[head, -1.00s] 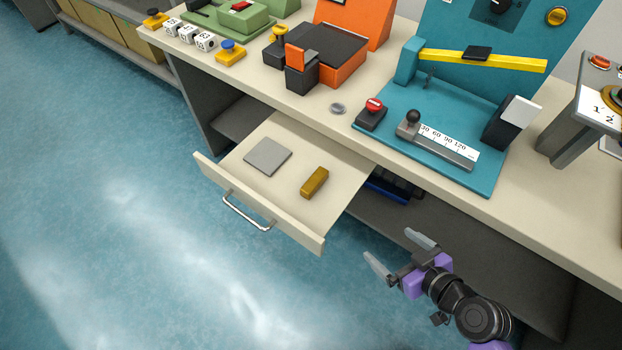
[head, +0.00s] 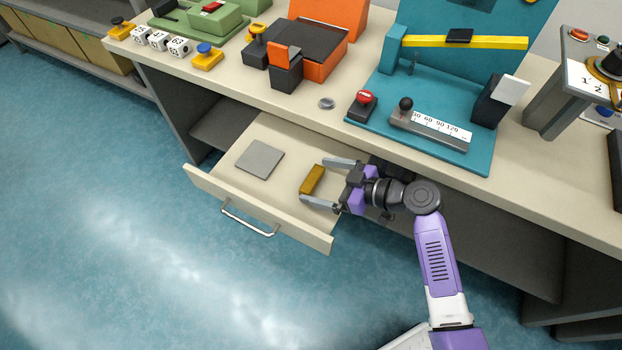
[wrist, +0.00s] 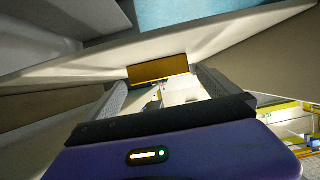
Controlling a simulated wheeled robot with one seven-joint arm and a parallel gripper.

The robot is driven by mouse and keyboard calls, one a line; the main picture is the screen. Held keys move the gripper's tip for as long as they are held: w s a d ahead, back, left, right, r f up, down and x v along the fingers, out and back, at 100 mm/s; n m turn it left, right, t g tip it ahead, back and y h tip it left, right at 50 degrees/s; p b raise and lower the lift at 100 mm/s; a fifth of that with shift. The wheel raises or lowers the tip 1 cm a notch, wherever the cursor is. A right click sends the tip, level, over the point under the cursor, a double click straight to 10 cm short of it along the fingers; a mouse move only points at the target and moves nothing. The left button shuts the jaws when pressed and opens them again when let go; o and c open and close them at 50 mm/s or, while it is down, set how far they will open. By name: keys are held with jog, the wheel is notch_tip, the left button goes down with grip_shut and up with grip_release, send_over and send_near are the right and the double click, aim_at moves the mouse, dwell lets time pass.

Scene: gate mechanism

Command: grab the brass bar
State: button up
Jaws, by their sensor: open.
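The brass bar (head: 312,180) lies in the open drawer (head: 232,177), in its right half. My gripper (head: 318,182) is open, with its fingers reaching left over the drawer. In the head view one finger is on the far side of the bar and one on the near side. In the wrist view the bar (wrist: 158,69) shows crosswise just beyond and between the two fingertips. I cannot tell whether a finger touches it or how high the fingers are above the drawer floor.
A flat grey plate (head: 260,159) lies in the drawer left of the bar. The drawer front has a metal handle (head: 248,221). The workbench top (head: 290,95) overhangs behind the drawer and carries a teal lever panel (head: 470,150) and an orange device (head: 325,65).

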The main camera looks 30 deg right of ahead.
jog(key=shift+x, duration=1.5)
jog(key=shift+c, duration=0.2)
jog(key=c, duration=1.4)
jog(key=shift+c, duration=1.4)
jog(key=shift+r, duration=0.1)
